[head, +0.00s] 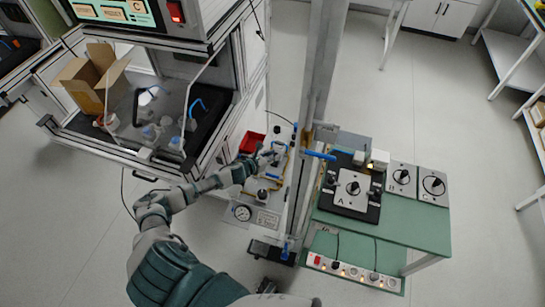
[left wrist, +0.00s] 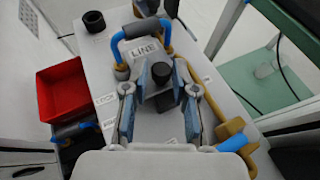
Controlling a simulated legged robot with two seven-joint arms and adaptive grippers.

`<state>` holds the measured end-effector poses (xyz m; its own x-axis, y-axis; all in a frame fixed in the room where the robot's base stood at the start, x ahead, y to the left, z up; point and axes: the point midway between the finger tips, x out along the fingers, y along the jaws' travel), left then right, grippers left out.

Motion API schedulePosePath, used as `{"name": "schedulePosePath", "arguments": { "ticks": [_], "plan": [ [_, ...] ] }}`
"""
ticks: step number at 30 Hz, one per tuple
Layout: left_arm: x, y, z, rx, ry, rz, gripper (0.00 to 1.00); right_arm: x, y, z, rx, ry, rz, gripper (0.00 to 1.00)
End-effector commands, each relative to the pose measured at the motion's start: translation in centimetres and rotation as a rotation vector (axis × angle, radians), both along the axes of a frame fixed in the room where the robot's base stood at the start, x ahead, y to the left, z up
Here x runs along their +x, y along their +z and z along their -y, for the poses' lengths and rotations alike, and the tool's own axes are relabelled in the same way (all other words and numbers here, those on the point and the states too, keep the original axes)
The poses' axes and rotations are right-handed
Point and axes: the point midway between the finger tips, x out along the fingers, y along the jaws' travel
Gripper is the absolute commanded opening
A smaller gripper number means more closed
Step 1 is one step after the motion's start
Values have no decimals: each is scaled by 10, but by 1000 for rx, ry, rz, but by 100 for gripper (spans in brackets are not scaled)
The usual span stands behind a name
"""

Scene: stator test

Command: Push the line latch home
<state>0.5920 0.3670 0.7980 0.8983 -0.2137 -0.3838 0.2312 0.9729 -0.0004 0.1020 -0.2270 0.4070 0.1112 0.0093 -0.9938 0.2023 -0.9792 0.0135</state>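The black latch knob (left wrist: 161,72) stands upright beside a grey block with the LINE label (left wrist: 142,51) on the pale panel (left wrist: 100,70). My left gripper (left wrist: 161,85) is over it, with its blue-grey fingers apart on either side of the knob. I cannot tell whether a finger touches it. A dark piece below the knob shows between the fingers. In the head view my left arm reaches in from the lower left, and the left gripper (head: 268,156) is at the panel's upper part, hiding the latch. My right gripper is not in view.
A red bin (left wrist: 62,90) is left of the panel. A grey post (head: 315,100) and green bench (head: 410,225) stand right.

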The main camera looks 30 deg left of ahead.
Motion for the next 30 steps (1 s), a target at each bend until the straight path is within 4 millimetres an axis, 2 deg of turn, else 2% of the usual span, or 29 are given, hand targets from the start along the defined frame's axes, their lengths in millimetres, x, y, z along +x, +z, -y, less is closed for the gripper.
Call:
{"name": "schedulePosePath", "arguments": {
  "ticks": [2,11,14,24,30],
  "plan": [
    [0,1,-1,0,1,1,48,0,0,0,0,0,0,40],
    [-1,1,0,1,0,1,48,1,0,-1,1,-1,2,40],
    [-8,3,-2,2,-1,1,48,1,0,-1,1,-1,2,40],
    [-68,26,-17,2,-2,-4,48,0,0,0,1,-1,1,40],
    [-94,37,-23,0,-1,-4,48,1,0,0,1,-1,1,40]
  ]
}}
